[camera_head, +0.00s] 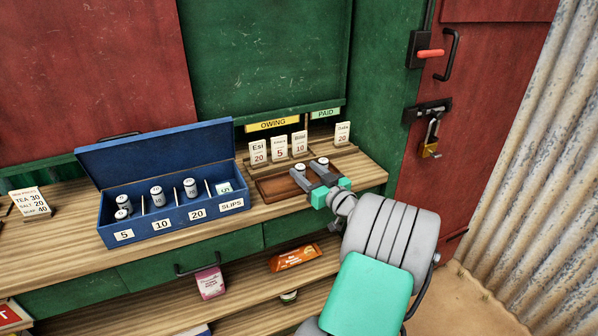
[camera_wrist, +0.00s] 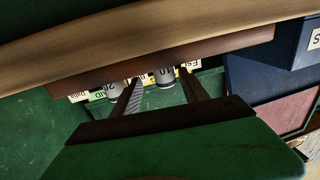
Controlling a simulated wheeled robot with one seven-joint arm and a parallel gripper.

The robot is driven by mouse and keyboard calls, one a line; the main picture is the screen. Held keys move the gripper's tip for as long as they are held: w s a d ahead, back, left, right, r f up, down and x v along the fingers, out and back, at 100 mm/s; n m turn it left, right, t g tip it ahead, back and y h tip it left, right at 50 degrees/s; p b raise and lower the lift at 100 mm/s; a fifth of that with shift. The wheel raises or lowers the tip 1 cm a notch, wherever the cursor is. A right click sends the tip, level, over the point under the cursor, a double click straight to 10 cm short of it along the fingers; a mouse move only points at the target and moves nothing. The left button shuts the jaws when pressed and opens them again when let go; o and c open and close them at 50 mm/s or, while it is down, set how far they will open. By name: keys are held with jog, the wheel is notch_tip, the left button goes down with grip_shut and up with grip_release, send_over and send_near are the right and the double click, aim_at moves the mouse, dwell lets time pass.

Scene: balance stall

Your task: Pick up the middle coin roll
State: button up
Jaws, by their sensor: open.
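Two pale coin rolls stand upright by the small brown tray (camera_head: 270,188) on the counter: a left one (camera_head: 299,167) and a right one (camera_head: 323,161). My gripper (camera_head: 314,177) is open and low over the tray, its fingers pointing at the rolls. In the wrist view a roll marked 10 (camera_wrist: 165,78) shows between the two fingers, apart from both as far as I can tell. A roll marked 20 (camera_wrist: 112,90) is outside the left finger. No third roll shows there, so I cannot tell which is the middle one.
A blue open-lidded box (camera_head: 170,229) with several coin rolls in compartments stands left of the tray. Name cards (camera_head: 280,148) stand on a wooden rack behind the rolls. A shelf below holds an orange packet (camera_head: 295,257). Counter is clear at the tray's right.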

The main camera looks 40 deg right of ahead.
jog(key=w, duration=0.5)
jog(key=shift+w+a+f+p, duration=0.1)
jog(key=shift+w+p, duration=0.05)
jog(key=shift+p, duration=0.15)
grip_shut()
